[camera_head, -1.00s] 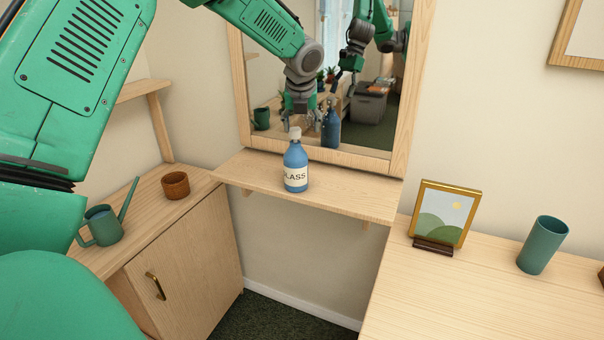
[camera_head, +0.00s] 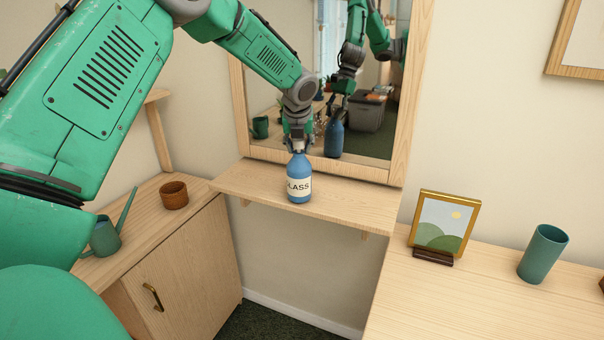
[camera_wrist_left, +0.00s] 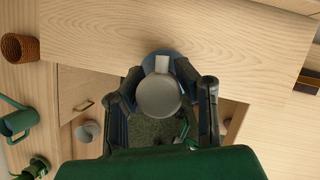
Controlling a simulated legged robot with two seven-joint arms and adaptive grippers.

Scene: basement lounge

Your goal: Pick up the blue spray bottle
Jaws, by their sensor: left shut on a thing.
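The blue spray bottle (camera_head: 299,188), with a white label reading "LASS" in part, stands upright on the wooden wall shelf (camera_head: 350,207) below the mirror. My left gripper (camera_head: 300,147) comes down from above and is shut around the bottle's top, hiding its white cap and neck in the head view. In the left wrist view, the bottle's pale round top (camera_wrist_left: 158,95) sits between the dark fingers, with a bit of blue behind it. I cannot tell any gap between bottle and shelf. My right gripper is not seen directly.
The mirror (camera_head: 375,120) stands close behind the bottle and reflects arm and bottle. To the left are a brown pot (camera_head: 174,195) and a green watering can (camera_head: 105,238). A picture frame (camera_head: 443,225) and teal cup (camera_head: 542,254) stand on the right counter. The shelf's right part is clear.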

